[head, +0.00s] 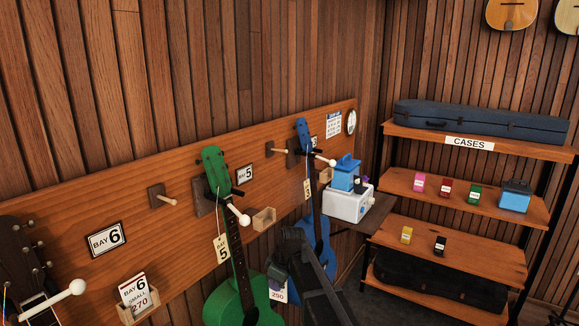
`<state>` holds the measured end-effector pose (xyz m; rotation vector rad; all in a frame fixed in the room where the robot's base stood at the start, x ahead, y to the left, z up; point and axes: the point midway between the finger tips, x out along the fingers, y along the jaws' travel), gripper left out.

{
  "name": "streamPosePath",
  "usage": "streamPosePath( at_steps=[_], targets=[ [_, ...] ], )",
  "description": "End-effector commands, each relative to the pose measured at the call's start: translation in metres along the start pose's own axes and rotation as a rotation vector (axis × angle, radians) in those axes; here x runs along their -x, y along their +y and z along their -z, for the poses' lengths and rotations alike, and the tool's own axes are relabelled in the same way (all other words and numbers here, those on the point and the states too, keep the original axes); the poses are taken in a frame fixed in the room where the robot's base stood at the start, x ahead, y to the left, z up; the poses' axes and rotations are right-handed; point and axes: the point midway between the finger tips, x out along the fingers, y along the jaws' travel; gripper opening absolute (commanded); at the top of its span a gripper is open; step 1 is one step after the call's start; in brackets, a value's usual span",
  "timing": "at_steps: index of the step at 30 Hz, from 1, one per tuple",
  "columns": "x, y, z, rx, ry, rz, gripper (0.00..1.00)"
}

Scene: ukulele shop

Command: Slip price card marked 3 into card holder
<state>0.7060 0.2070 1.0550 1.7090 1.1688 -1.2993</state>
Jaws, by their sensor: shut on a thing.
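My gripper (277,272), dark, reaches in from the bottom of the head view. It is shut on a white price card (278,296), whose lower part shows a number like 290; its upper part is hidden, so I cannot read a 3. An empty wooden card holder (264,220) is on the board under the BAY 5 plate, above and left of my gripper. Another holder (326,175) is beside the blue ukulele, partly hidden. A third holder (140,313) at lower left contains a card (138,291) reading BAY 6, SMALL, 270.
White-tipped pegs stick out. A white box (348,203) stands behind; shelves (462,258) are at right.

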Motion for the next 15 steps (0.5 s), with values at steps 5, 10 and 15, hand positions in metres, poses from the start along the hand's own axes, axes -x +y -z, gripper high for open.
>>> streamPosePath(
  at_steps=[5, 10, 15],
  targets=[
    [0.014, -0.023, -0.015, 0.0, 0.0, 0.0, 0.0],
    [0.025, -0.043, -0.028, 0.0, 0.0, 0.0, 0.0],
    [0.035, -0.064, -0.041, 0.0, 0.0, 0.0, 0.0]
  ],
)
